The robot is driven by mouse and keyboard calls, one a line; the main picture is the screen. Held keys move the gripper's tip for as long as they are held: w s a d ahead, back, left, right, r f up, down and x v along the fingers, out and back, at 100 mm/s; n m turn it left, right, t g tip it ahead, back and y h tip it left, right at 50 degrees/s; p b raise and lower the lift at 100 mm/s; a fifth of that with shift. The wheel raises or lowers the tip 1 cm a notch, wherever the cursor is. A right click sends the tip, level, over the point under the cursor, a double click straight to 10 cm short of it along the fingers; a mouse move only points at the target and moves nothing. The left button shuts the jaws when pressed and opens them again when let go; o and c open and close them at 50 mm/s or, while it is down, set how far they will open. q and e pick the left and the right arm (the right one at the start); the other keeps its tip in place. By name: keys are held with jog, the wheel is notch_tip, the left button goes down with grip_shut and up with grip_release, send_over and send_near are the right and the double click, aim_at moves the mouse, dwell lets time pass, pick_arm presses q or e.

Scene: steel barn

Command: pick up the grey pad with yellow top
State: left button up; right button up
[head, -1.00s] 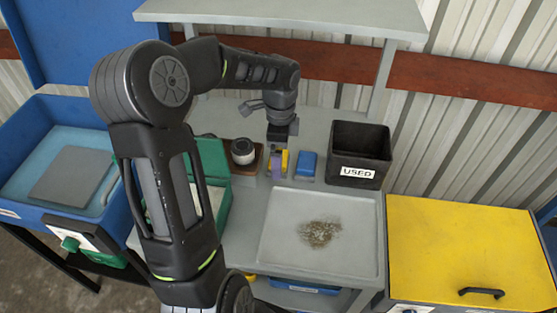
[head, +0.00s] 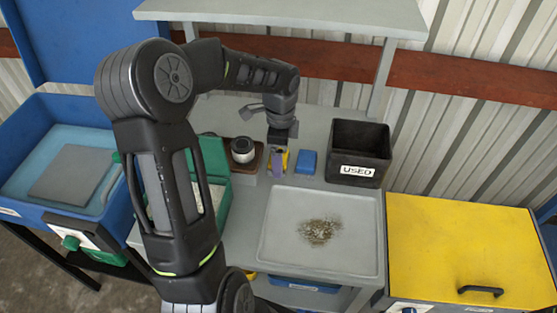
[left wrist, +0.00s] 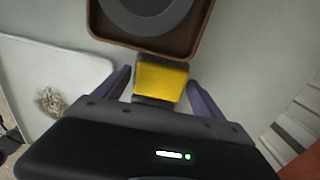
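The grey pad with yellow top (left wrist: 160,82) shows in the left wrist view between my left gripper's two purple fingers, with a visible gap on each side. My left gripper (left wrist: 162,90) is open and points down at the pad. In the head view the left gripper (head: 279,162) hangs over the bench and hides most of the pad; only a little yellow (head: 286,157) shows beside a finger. I cannot tell exactly how far down the fingers reach around the pad. My right gripper is in neither view.
Close by stand a brown-based holder with a round dark item (head: 243,151) and a blue block (head: 307,162). A black bin marked USED (head: 372,143), a pale tray with debris (head: 350,258), a green box (head: 217,160) and a yellow-lidded box (head: 460,240) surround them.

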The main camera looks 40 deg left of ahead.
pick_arm(q)
jog(key=c, duration=1)
jog(key=shift+r, duration=0.1)
jog(key=shift+r+b, duration=0.3)
jog(key=shift+r, duration=1.25)
jog(key=s+d+b, duration=0.1)
jog(key=s+d, duration=0.2)
jog(key=s, duration=0.2)
jog(key=s+d+b, duration=0.1)
jog(key=s+d, duration=0.2)
jog(key=s, duration=0.2)
jog(key=s+d+b, duration=0.1)
jog(key=s+d, duration=0.1)
jog(key=s, duration=0.3)
jog(key=shift+s+d+r+b, duration=0.1)
jog(key=shift+s+d+b, duration=0.25)
jog(key=shift+s+d, duration=0.05)
jog(key=o, duration=0.9)
jog(key=shift+c, duration=0.2)
jog(key=c, duration=0.7)
